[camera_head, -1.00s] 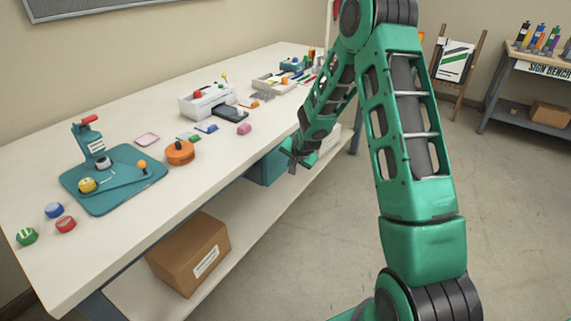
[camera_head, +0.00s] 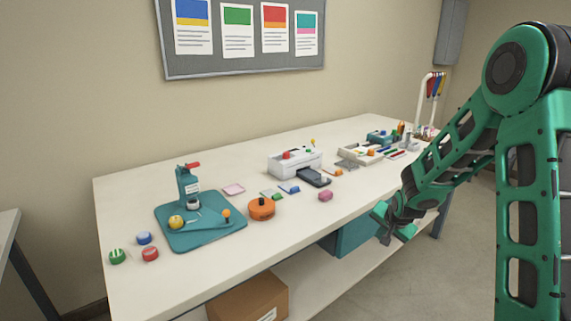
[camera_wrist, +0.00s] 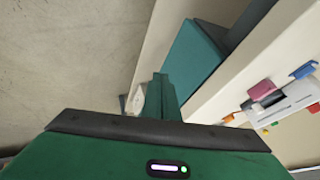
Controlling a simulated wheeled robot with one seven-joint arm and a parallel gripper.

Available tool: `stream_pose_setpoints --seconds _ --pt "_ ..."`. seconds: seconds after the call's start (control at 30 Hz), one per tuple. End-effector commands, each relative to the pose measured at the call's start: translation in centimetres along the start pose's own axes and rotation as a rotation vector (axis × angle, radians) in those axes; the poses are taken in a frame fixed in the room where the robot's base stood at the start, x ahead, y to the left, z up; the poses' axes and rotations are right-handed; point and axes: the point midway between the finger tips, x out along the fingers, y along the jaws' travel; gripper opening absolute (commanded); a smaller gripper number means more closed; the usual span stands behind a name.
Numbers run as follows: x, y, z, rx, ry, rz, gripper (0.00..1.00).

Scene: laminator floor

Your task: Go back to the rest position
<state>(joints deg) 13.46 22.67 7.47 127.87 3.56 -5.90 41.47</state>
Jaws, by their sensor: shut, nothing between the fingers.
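My gripper (camera_head: 392,226) hangs beside the front edge of the long white workbench (camera_head: 330,217), at its right part in the head view. It is shut and empty. In the wrist view my gripper (camera_wrist: 163,97) shows as green fingers close together, with floor and the bench side behind them. My arm bends down to it from the right. No object is touching the gripper.
On the bench are a teal press (camera_head: 205,222), an orange round tin (camera_head: 261,209), a white laminator (camera_head: 295,162) and a pink block (camera_head: 325,195). A cardboard box (camera_head: 248,298) sits on the lower shelf. Floor right of the bench is clear.

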Motion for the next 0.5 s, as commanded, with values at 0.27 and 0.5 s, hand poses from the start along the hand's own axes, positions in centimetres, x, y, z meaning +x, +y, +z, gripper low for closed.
stream_pose_setpoints --seconds 0.27,0.5 --pt "-9.9 6.7 -0.9 -0.128 -0.057 0.169 0.00" --pt "-19.0 13.1 1.1 -0.204 -0.162 0.287 0.00"
